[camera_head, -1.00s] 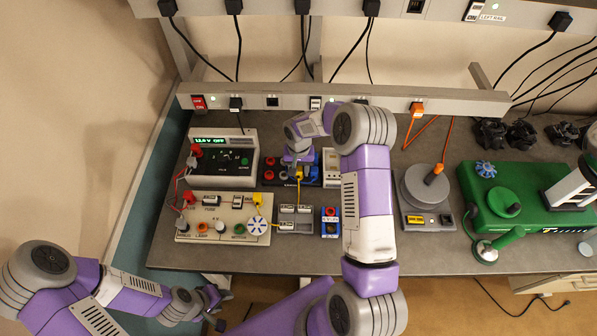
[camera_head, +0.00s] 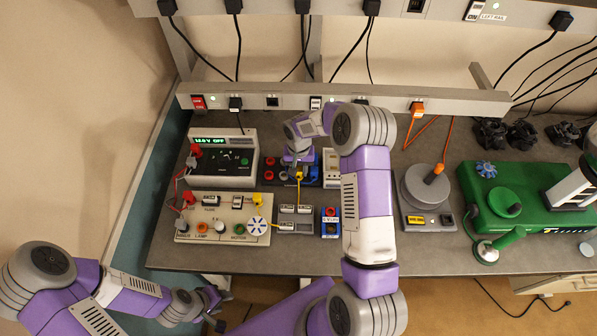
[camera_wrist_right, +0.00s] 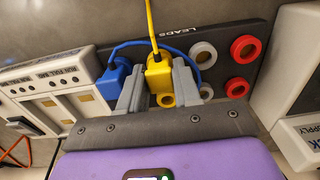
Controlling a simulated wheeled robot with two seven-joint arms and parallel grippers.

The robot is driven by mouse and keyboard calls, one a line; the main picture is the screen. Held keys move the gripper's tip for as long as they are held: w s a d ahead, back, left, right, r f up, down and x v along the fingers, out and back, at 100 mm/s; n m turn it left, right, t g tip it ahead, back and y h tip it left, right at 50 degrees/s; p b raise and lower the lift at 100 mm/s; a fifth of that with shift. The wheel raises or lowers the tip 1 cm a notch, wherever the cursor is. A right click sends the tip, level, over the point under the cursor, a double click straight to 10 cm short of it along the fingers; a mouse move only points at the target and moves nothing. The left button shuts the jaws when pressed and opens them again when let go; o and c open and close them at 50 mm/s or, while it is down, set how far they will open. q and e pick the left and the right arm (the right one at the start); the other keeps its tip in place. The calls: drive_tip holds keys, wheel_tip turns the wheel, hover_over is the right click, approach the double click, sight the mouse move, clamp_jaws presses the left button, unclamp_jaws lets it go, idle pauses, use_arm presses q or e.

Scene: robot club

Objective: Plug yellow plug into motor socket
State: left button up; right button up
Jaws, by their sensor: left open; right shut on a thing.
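My right gripper (camera_head: 299,170) is over the dark leads panel (camera_head: 270,184). In the right wrist view its grey fingers (camera_wrist_right: 160,88) are shut on the yellow plug (camera_wrist_right: 159,72), whose yellow cable (camera_wrist_right: 150,22) leads away. A yellow ring shows just below the plug; I cannot tell whether the plug sits in it. The cream circuit board (camera_head: 215,239) is left of and nearer than the gripper. A green socket (camera_head: 240,229) sits by its motor label. Another yellow connector (camera_head: 258,200) is on the board's right side. My left gripper (camera_head: 215,310) is open and empty, off the bench's front-left.
In the right wrist view a blue plug (camera_wrist_right: 114,75) stands close beside the held plug, with red sockets (camera_wrist_right: 246,47) on the other side. The power supply (camera_head: 223,155) stands behind the board. A grey block (camera_head: 295,227) and a blue block (camera_head: 330,230) lie in front.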

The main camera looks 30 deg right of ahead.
drive_tip(key=shift+r+p, duration=0.55)
drive_tip(key=shift+r, duration=0.6)
drive_tip(key=shift+c, duration=0.3)
drive_tip(key=shift+r+p, duration=0.8)
drive_tip(key=shift+r, duration=0.95)
drive_tip(key=shift+o, duration=1.4)
drive_tip(key=shift+a, duration=0.1)
drive_tip(key=shift+c, duration=1.1)
drive_tip(key=s+a+b, duration=0.4)
drive_tip(key=a, duration=0.9)
drive_tip(key=s+a+b, duration=0.4)
drive_tip(key=a+b, duration=0.1)
drive_tip(key=a, duration=0.8)
drive_tip(key=shift+w+d+f+b, duration=0.1)
drive_tip(key=shift+w+f+b, duration=0.05)
drive_tip(key=shift+f+b, duration=1.75)
